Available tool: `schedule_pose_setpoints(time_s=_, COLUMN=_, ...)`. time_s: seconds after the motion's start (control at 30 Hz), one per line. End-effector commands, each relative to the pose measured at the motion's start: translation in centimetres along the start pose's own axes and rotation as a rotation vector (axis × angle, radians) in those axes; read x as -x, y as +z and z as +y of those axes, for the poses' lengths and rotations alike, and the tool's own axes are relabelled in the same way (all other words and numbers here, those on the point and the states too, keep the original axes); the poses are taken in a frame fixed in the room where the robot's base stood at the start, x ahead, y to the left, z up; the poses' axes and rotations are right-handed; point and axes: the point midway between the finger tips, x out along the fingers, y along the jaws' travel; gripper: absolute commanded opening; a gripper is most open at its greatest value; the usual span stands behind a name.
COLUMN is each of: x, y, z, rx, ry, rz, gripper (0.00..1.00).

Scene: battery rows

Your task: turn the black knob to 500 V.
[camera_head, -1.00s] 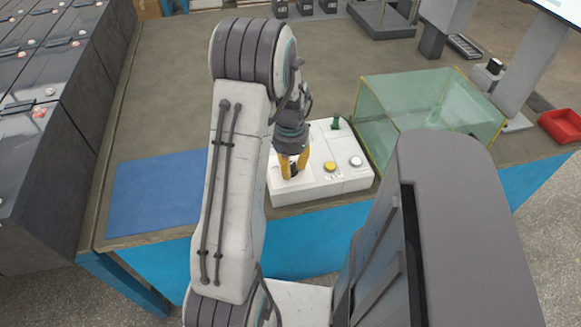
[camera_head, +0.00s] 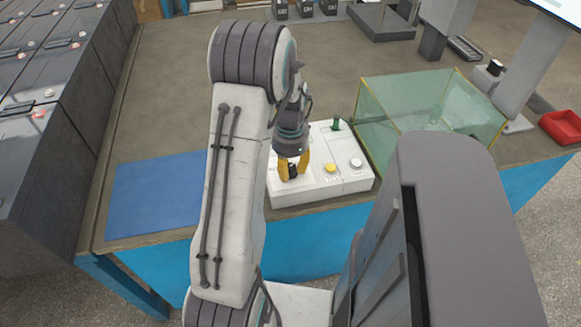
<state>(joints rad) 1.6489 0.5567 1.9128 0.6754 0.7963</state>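The white test box (camera_head: 325,182) stands at the front edge of the table. Its black knob (camera_head: 293,172) is on the left part of the top, largely hidden by my gripper. My gripper (camera_head: 293,169) points down over it, with one yellow finger on each side of the knob, and appears shut on it. The knob's pointer and the voltage marks are too small and covered to read. A yellow button (camera_head: 331,168), a white button (camera_head: 356,164) and a green part (camera_head: 336,125) show on the box to the right of my gripper.
A clear greenish case (camera_head: 395,100) with yellow edges stands close to the box's right. A blue mat (camera_head: 155,195) lies flat at left. Grey battery blocks (camera_head: 60,150) stand beyond the table's left edge. A red tray (camera_head: 562,126) is at far right.

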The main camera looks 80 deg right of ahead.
Motion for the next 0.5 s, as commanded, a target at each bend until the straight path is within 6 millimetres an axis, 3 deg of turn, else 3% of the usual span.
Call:
schedule_pose_setpoints(time_s=0.27, x=-0.07, y=0.06, z=0.03, rx=0.001, ry=0.001, rz=-0.001, gripper=0.57)
schedule_pose_setpoints(time_s=0.5, x=0.04, y=-0.03, z=-0.04, rx=0.001, ry=-0.001, rz=0.001, gripper=0.57)
